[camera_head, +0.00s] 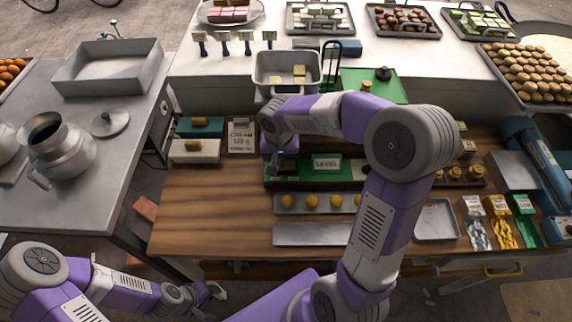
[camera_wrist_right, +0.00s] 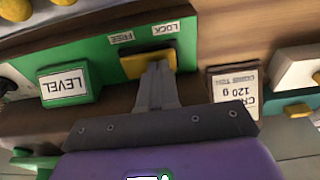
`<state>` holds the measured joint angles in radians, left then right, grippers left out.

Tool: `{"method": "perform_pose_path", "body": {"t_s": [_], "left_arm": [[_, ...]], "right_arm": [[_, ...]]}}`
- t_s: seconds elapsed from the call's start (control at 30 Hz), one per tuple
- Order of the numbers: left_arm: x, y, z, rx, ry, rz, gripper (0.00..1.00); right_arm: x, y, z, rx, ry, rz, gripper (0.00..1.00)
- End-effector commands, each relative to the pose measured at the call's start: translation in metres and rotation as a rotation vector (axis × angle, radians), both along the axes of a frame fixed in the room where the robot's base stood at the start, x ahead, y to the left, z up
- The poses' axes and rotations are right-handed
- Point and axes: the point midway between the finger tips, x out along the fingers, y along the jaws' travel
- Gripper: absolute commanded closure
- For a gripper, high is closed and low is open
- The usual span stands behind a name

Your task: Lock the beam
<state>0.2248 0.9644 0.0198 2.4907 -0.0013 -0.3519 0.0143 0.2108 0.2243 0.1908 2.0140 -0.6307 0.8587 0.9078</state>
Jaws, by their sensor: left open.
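A green panel carries a white LOCK label (camera_wrist_right: 165,28) and a white FREE label (camera_wrist_right: 120,38). A yellow tab (camera_wrist_right: 147,63) sits beside the labels. My right gripper (camera_wrist_right: 158,72) has its fingers together, with the tips over the yellow tab; whether they touch it is unclear. In the head view the right gripper (camera_head: 278,166) is at the left end of the green LEVEL base, largely hidden by its arm. A LEVEL sign (camera_head: 327,163) also shows in the wrist view (camera_wrist_right: 64,84). My left gripper (camera_head: 205,291) is open and empty, low at the left. I cannot make out the beam clearly.
A CREAM card (camera_head: 241,134) stands left of the green base. A pan (camera_head: 288,72) with pale blocks is behind it. A tray of yellow balls (camera_head: 311,201) and a bare metal tray (camera_head: 311,234) lie in front. The table's left front is clear.

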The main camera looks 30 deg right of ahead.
Motion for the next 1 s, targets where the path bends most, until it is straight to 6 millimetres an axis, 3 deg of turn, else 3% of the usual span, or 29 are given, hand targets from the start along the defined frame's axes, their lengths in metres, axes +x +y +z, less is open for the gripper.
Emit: {"method": "perform_pose_path", "body": {"t_s": [0.27,1.0], "left_arm": [[0.0,0.0,0.003,0.0,0.0,0.0,0.56],[0.0,0.0,0.045,0.0,0.0,0.0,0.56]], "right_arm": [[0.0,0.0,0.004,0.0,0.001,0.0,1.0],[0.0,0.0,0.064,-0.001,-0.001,0.0,1.0]]}}
